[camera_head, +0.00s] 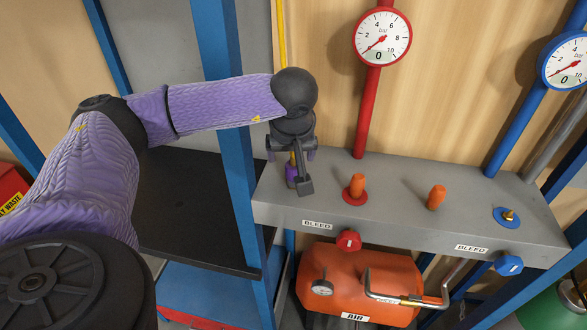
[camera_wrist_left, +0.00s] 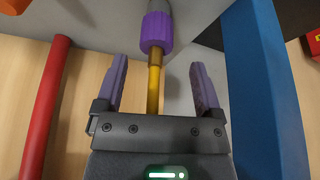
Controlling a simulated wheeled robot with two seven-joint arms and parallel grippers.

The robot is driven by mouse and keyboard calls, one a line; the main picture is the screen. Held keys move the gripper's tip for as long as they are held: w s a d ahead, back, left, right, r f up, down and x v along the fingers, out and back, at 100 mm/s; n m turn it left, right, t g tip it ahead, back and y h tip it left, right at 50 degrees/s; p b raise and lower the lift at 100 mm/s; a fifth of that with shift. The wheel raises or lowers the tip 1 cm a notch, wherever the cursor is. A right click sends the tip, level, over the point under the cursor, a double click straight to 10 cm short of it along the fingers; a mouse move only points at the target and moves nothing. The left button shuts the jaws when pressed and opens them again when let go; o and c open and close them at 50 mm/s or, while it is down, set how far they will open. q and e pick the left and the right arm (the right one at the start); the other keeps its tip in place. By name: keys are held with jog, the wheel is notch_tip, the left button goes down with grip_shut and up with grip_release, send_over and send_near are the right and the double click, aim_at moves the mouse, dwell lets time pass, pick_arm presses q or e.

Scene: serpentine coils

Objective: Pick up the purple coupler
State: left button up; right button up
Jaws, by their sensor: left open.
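The purple coupler (camera_head: 291,174) stands near the left end of the grey bench block, partly hidden by my left gripper. In the left wrist view the coupler (camera_wrist_left: 156,31) is a ribbed purple sleeve on a brass-yellow tube, just beyond the fingertips. My left gripper (camera_head: 291,154) is open above the coupler. In the left wrist view its two purple fingers (camera_wrist_left: 158,64) are spread on either side of the yellow tube, with gaps on both sides. The fingers are not closed on anything. My right gripper is not in view.
Orange plugs (camera_head: 356,186) and (camera_head: 436,197) and a brass fitting on a blue disc (camera_head: 508,216) stand on the grey block (camera_head: 400,212). A blue post (camera_head: 238,170) rises close left of the gripper. A red pipe (camera_head: 367,115) stands to the right.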

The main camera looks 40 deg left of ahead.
aim_at(294, 164)
pick_arm(q)
jog(key=x, duration=0.5)
jog(key=shift+d+f+p, duration=0.3)
jog(key=shift+f+p, duration=0.05)
jog(key=shift+p, duration=0.05)
grip_shut()
